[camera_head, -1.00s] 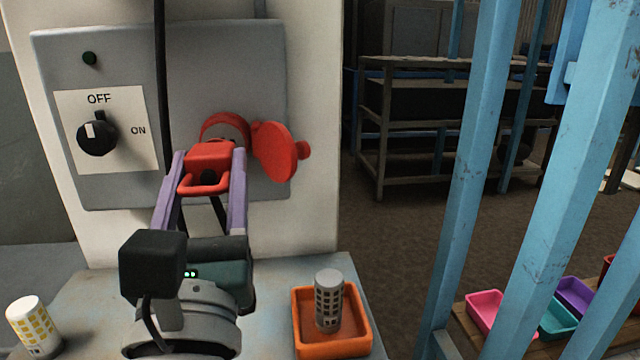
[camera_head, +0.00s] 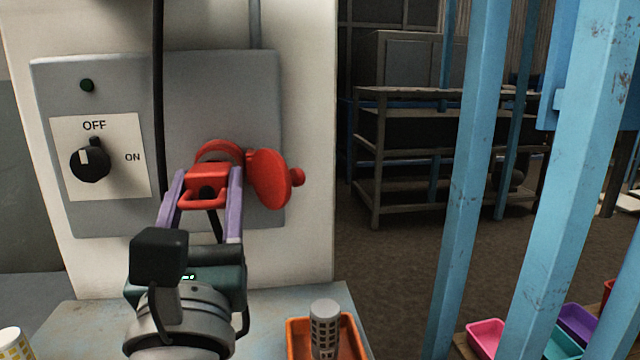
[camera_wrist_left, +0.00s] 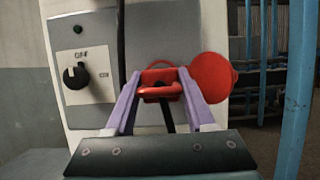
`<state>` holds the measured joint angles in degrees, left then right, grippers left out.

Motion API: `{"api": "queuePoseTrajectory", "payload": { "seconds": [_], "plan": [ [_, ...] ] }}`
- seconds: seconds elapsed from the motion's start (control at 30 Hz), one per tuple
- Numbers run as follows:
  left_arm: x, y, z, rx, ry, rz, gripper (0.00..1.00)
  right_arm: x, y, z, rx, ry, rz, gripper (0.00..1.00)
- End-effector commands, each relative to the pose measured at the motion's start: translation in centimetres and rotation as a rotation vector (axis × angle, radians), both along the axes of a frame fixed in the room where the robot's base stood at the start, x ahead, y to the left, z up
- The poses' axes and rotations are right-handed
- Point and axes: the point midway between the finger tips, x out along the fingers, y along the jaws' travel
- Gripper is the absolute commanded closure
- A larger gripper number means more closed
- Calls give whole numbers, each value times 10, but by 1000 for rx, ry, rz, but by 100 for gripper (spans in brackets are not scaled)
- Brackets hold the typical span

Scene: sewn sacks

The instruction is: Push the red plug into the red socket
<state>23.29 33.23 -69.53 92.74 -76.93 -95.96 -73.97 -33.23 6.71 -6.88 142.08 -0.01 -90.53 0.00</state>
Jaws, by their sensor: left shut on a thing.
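My left gripper (camera_head: 206,187) is shut on the red plug (camera_head: 207,171), with one purple finger on each side of it. The plug also shows between the fingers in the left wrist view (camera_wrist_left: 160,77). The plug is in front of the red socket (camera_head: 219,149) on the grey panel, and it hides the lower part of the socket. I cannot tell whether plug and socket touch. The socket's round red lid (camera_head: 268,178) is swung open to the right. A dark cable hangs below the plug. My right gripper is not in view.
The grey panel (camera_head: 110,65) carries a black rotary switch (camera_head: 90,160) pointing near OFF and a dark green lamp. A black cable hangs down the panel. An orange tray (camera_head: 297,340) with a grey patterned cylinder (camera_head: 325,325) stands below. Blue posts (camera_head: 470,180) rise at right.

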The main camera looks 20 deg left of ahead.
Motion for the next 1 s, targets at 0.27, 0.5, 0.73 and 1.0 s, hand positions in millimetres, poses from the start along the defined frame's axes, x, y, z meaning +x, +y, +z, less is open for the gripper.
{"api": "queuePoseTrajectory", "payload": {
  "seconds": [0.27, 0.5, 0.73, 1.0],
  "plan": [
    [0, 0, 3, 3, -6, 1, 94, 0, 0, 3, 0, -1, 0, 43],
    [0, 0, 3, 5, -10, -1, 94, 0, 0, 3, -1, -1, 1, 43],
    [0, 0, 3, 5, -10, -1, 94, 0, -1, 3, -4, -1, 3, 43],
    [0, -1, 3, 5, -9, -1, 94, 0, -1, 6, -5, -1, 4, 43]
  ]
}}
